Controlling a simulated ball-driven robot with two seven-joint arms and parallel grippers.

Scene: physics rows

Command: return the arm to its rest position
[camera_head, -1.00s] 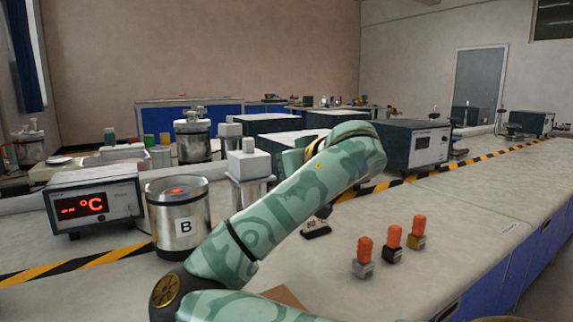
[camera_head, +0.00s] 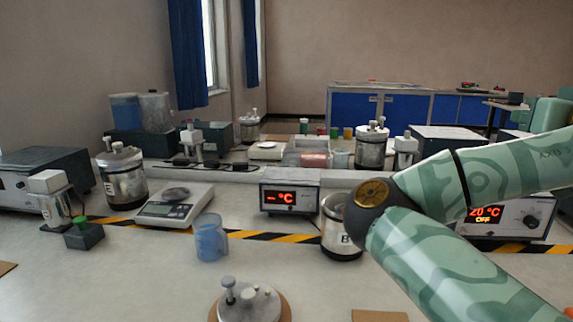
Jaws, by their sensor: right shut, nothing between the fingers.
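My right arm (camera_head: 440,255) comes in from the lower right. Its dark elbow joint (camera_head: 375,195) is near the middle right, and the forearm (camera_head: 490,175) runs from there up and out past the right edge. A further pale green part of my arm shows at the upper right edge. The fingers of my right gripper are outside the picture. No part of my left arm or left gripper shows. The arm covers part of the steel vessel marked B (camera_head: 338,240) and stands in front of the 20 °C display unit (camera_head: 495,217).
A temperature display box (camera_head: 290,194), a scale (camera_head: 175,204), a blue beaker (camera_head: 210,238) and a steel vessel (camera_head: 122,178) stand on the bench. A metal lid (camera_head: 250,303) lies at the front. Bare bench (camera_head: 120,275) shows at front left.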

